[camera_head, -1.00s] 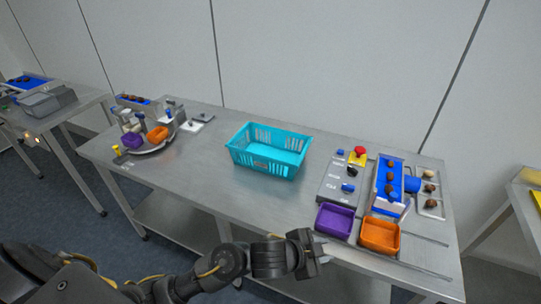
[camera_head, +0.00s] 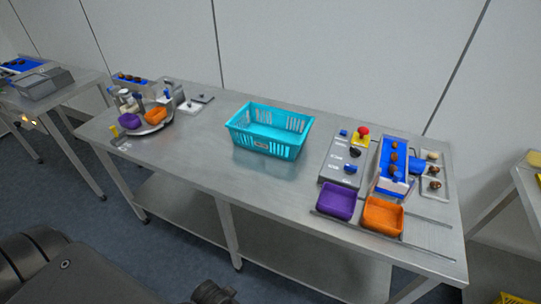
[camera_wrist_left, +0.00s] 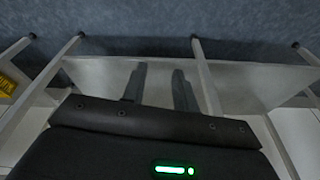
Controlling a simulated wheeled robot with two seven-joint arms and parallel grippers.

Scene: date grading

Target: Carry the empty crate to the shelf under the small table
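The turquoise crate (camera_head: 268,143) stands upright and looks empty in the middle of the long steel table (camera_head: 205,165) in the head view. No gripper is at it. My left gripper (camera_wrist_left: 159,88) shows in the left wrist view, with its two dark fingers apart and nothing between them. Table legs and a pale shelf (camera_wrist_left: 110,72) lie beyond the fingers. In the head view only dark arm parts of mine show at the lower left and bottom edge. My right gripper is not in view. I cannot tell which side table is the small one.
A purple tray (camera_head: 336,201) and an orange tray (camera_head: 383,216) sit by the control box (camera_head: 341,163) and blue belt (camera_head: 393,160). A round turntable (camera_head: 150,126) is at the left end. Side tables stand left (camera_head: 62,97) and right (camera_head: 527,180). A yellow crate (camera_head: 515,299) shows bottom right.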

